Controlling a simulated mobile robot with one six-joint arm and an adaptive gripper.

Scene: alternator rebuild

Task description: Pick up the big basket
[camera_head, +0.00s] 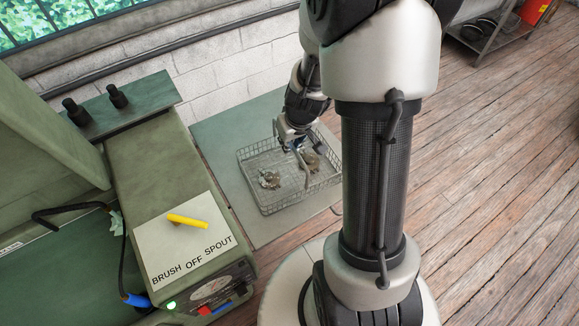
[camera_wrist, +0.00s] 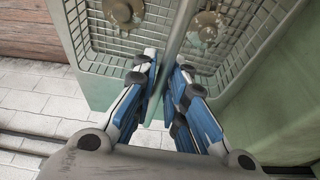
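The big basket (camera_head: 266,208) is a rectangular wire-mesh basket resting on a grey-green surface low down, between the bench and my arm. Metal parts lie inside it: one (camera_head: 269,179) on the left and one near my gripper. The wrist view shows the basket's mesh (camera_wrist: 98,38) on both sides of a grey bar (camera_wrist: 180,40) across its middle. My gripper (camera_wrist: 169,65) is at the basket, with its blue-sided fingers close on either side of this bar. I cannot tell whether they press on it. My column hides part of the basket's right side in the head view.
A green bench (camera_head: 150,160) with a "BRUSH OFF SPOUT" sign (camera_head: 185,240) and a yellow piece (camera_head: 188,221) stands left of the basket. A white brick wall (camera_head: 225,60) is behind. A shelf (camera_head: 490,35) stands far back right. Plank floor (camera_head: 480,180) is open on the right.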

